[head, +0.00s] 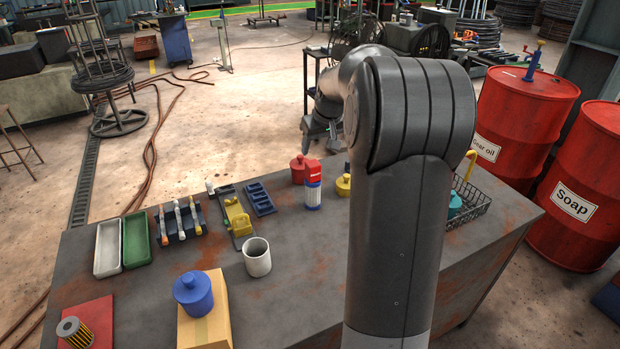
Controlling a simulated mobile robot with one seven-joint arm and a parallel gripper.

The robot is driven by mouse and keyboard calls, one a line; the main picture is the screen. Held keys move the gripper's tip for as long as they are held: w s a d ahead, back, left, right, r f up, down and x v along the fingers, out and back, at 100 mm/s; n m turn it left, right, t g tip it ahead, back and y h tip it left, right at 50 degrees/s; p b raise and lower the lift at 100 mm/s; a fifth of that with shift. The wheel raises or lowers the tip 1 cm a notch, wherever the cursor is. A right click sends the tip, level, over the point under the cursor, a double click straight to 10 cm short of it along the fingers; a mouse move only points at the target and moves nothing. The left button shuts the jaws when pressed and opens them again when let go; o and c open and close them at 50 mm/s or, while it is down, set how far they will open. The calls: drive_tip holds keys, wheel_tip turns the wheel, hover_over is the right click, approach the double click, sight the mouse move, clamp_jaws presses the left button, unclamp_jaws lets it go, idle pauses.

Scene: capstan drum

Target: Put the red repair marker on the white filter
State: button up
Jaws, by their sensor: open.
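The red repair marker (313,168) looks like a small red block on top of the white filter (313,196), an upright white cylinder with blue on it, towards the back of the table. The two appear to touch, and the filter stands upright. My gripper (321,147) is open, above and behind the marker in the picture, apart from it. My own arm hides part of the gripper and the table to the right.
A red lidded pot (298,172) stands close left of the filter, and a yellow pot (343,186) to its right. A white cup (257,258), a blue pot (193,293) on a box, and trays (137,241) are nearer. A wire basket (467,205) stands right.

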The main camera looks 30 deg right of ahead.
drive_tip(key=s+a+r, duration=0.4)
drive_tip(key=s+a, duration=0.5)
drive_tip(key=s, duration=0.2)
drive_tip(key=s+a+r, duration=0.3)
drive_tip(key=s+a, duration=0.6)
drive_tip(key=s, duration=0.3)
drive_tip(key=s+a+f+t, duration=0.1)
drive_tip(key=s+a+f, duration=0.2)
drive_tip(key=s, duration=0.7)
drive_tip(key=shift+s+a+f, duration=0.15)
drive_tip(key=shift+s+a, duration=0.05)
drive_tip(key=shift+s, duration=0.2)
